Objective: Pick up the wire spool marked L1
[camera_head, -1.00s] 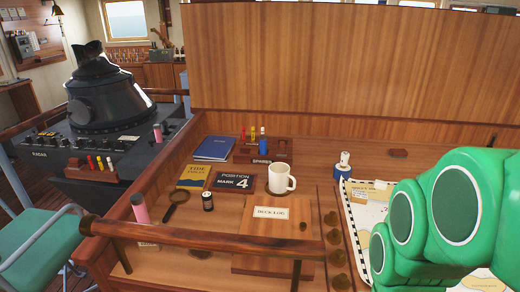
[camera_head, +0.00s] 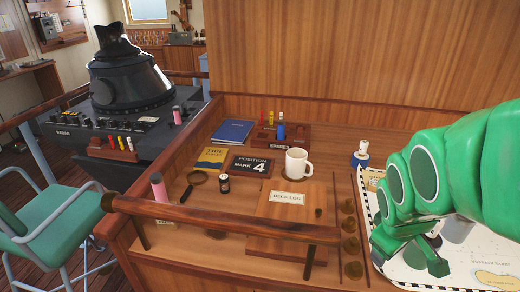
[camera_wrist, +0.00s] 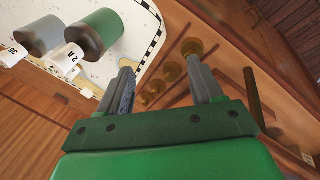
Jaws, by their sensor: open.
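In the wrist view, a thick grey cylinder (camera_wrist: 49,34) and a thick green cylinder (camera_wrist: 100,30) stand side by side on the chart at upper left. Each has a white tag; the lettering is too small and tilted to read surely, so I cannot tell which is L1. The grey cylinder also shows in the head view (camera_head: 459,230), partly hidden by my arm. My gripper (camera_wrist: 160,78) is open and empty, with its fingers over the table beside the chart, to the right of both cylinders in the wrist view.
The chart (camera_head: 398,273) lies at the right of the wooden table. A wooden rail (camera_head: 225,219) runs along the front.

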